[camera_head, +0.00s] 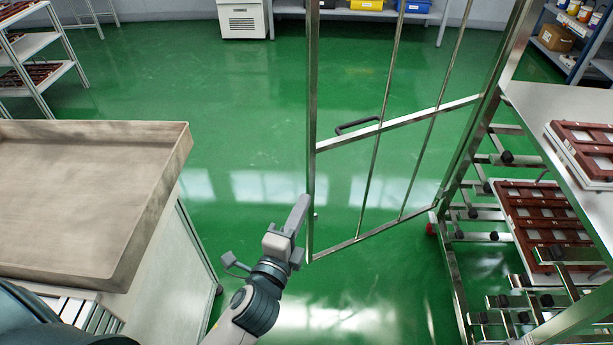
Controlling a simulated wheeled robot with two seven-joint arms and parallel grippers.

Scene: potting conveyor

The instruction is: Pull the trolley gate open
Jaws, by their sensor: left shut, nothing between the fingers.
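The trolley gate (392,124) is a metal frame with thin bars and a dark handle (357,125). It stands swung out from the trolley (447,250) on the right, at a wide angle to it. My left gripper (301,205) is shut and empty, just left of the lower part of the gate's free upright. I cannot tell whether its fingers touch that upright. The handle is above and to the right of the gripper, apart from it. My right gripper is not in view.
The trolley holds brown trays (548,225) on its racks. A grey-brown tray-topped bench (185,150) stands at the left. A shelf rack (40,40) is at the far left and a white cabinet (242,18) at the back. Green floor (240,100) between bench and gate is clear.

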